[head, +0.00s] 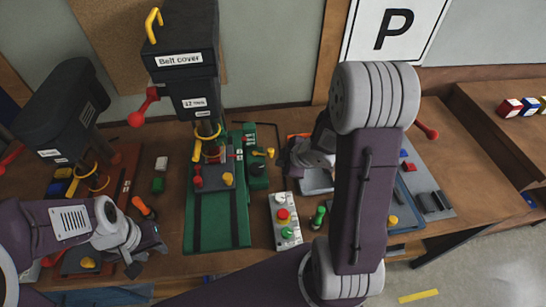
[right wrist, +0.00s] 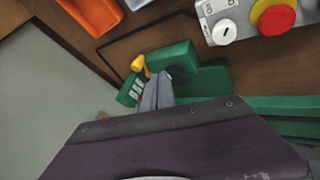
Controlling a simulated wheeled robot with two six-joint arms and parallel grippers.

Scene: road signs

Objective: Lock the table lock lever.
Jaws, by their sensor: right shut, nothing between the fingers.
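A small yellow-tipped lever (head: 270,152), which I take to be the table lock lever, stands at the right side of the green machine base (head: 220,225). In the right wrist view its yellow handle (right wrist: 138,64) shows beside a green block (right wrist: 172,58). My right gripper (right wrist: 158,82) is shut and empty, its tips close to the block and just right of the yellow handle. I cannot tell whether they touch. In the head view the right forearm partly hides this gripper. My left gripper (head: 138,258) hangs over the table's front left; its finger gap is unclear.
A grey control box (head: 285,220) with red and green buttons stands right of the green base. A machine with a "Belt cover" label (head: 180,60) rises behind. Another dark machine (head: 60,110) stands left. An orange tray (right wrist: 92,12) lies near the right gripper.

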